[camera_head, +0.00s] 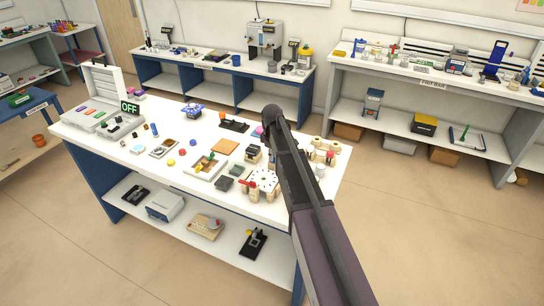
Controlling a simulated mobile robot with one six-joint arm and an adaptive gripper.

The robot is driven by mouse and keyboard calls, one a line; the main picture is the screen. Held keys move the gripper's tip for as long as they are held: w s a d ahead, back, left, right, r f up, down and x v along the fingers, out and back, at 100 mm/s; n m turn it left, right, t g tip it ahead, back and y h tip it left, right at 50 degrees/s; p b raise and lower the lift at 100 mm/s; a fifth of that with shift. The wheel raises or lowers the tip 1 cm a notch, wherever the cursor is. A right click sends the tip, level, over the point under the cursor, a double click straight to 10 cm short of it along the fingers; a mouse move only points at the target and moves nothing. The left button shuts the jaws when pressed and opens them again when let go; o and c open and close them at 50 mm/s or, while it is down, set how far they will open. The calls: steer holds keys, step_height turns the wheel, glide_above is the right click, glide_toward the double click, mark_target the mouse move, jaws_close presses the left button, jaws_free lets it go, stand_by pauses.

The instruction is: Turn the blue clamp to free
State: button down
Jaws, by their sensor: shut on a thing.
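I cannot make out for sure which thing is the blue clamp. A small blue device (193,110) with a knobbly top stands at the back of the white worktable (130,165), left of my arm. My dark arm reaches from the bottom right up over the table's right part. Its far end is near the black stand at the back. My gripper does not show; the arm hides what lies behind it, so what the jaws touch is hidden.
A grey control box (108,118) with an "OFF" sign (130,107) stands at the table's left. Other benches line the back wall. Floor is clear at right.

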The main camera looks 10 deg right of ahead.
steer(key=c, duration=0.8)
jaws_free()
steer(key=shift+m, duration=0.4)
